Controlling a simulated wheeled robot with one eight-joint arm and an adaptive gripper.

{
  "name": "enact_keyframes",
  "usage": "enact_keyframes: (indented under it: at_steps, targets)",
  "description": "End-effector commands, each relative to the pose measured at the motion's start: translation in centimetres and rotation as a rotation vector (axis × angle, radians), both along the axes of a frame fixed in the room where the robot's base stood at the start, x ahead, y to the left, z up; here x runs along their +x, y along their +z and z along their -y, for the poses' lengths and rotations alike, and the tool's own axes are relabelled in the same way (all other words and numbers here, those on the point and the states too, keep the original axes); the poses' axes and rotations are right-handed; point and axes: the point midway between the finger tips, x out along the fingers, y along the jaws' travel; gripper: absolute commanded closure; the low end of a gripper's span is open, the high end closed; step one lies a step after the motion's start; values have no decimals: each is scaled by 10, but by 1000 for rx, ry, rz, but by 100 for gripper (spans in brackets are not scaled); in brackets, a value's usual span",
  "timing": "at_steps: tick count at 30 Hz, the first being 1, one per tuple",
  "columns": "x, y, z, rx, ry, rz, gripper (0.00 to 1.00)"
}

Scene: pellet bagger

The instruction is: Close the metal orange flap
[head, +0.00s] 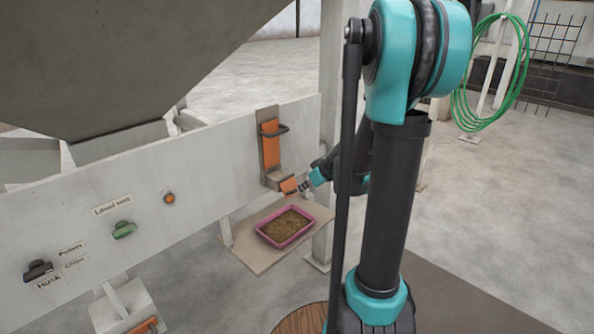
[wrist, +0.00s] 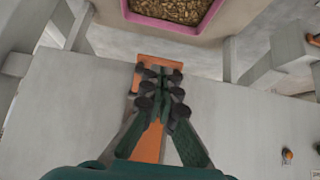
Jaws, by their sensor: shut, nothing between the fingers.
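On the pale panel, a metal chute holds an upright orange plate (head: 270,150) with a dark handle bar across its top. A short orange flap (head: 289,185) juts out from the chute's lower end. My gripper (head: 299,188) is shut and empty, its tips at or very close to the flap's outer right side; I cannot tell if they touch. In the wrist view, my gripper's fingers (wrist: 162,78) lie over orange metal, with the orange flap's edge (wrist: 150,60) showing beyond the tips. The fingers hide much of the orange metal there.
A pink tray of pellets (head: 286,227) sits on a board below the chute; it also shows in the wrist view (wrist: 165,22). A white post (head: 327,130) stands close to my arm. A green handle (head: 124,230) and a dark handle (head: 38,270) project from the panel.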

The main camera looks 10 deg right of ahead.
Motion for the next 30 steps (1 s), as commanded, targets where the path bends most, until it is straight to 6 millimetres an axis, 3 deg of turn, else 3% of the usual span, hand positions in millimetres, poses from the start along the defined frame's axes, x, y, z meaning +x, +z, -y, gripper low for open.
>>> enact_keyframes:
  at_steps: [15, 30]
  targets:
    - [6, -38, -5, -2, 3, -5, 100]
    - [10, -48, -8, -3, 2, -5, 100]
